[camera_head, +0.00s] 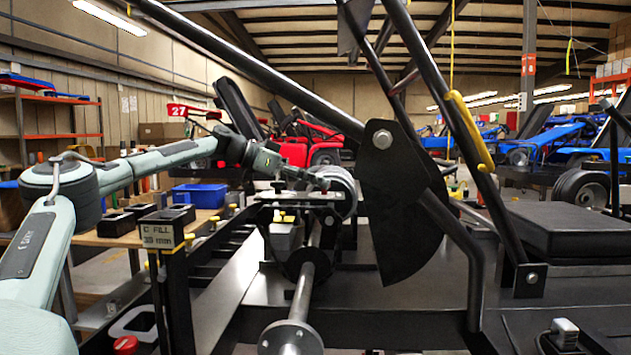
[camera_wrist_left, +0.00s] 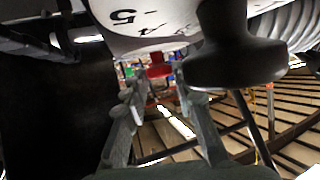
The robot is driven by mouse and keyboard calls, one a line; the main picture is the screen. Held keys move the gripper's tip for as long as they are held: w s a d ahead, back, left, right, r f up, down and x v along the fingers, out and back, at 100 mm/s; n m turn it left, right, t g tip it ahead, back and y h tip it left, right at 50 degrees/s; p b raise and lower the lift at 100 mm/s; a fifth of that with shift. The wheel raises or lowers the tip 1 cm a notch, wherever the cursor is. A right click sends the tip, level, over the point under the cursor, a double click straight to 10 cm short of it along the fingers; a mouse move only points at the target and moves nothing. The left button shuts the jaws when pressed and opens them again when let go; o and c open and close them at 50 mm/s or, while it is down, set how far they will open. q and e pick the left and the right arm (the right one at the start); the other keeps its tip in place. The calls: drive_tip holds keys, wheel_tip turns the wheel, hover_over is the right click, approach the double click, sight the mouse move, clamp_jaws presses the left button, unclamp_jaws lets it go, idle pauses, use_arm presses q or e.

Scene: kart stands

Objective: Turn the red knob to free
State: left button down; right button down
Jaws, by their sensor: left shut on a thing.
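My left gripper (camera_head: 318,181) reaches in from the left to the silver round drum (camera_head: 343,190) on the kart stand. In the left wrist view its two fingers (camera_wrist_left: 160,88) are on either side of the red knob (camera_wrist_left: 159,65), shut on it. The knob sits at the edge of a white dial face (camera_wrist_left: 140,22) with black numbers. The knob's pointer and setting cannot be made out. My right gripper is not in view.
A black knob (camera_wrist_left: 240,45) stands close beside the fingers. A separate red knob (camera_head: 125,345) is low left.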

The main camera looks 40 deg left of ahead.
use_arm(q)
drive_tip(key=shift+f, duration=0.15)
drive_tip(key=c, duration=1.3)
unclamp_jaws()
drive_tip(key=shift+o, duration=0.2)
drive_tip(key=v, duration=1.1)
drive_tip(key=shift+a, duration=0.1)
drive_tip(key=shift+s+a+r, duration=0.2)
drive_tip(key=shift+s+r, duration=0.15)
drive_tip(key=shift+s, duration=0.05)
drive_tip(key=shift+f, duration=0.1)
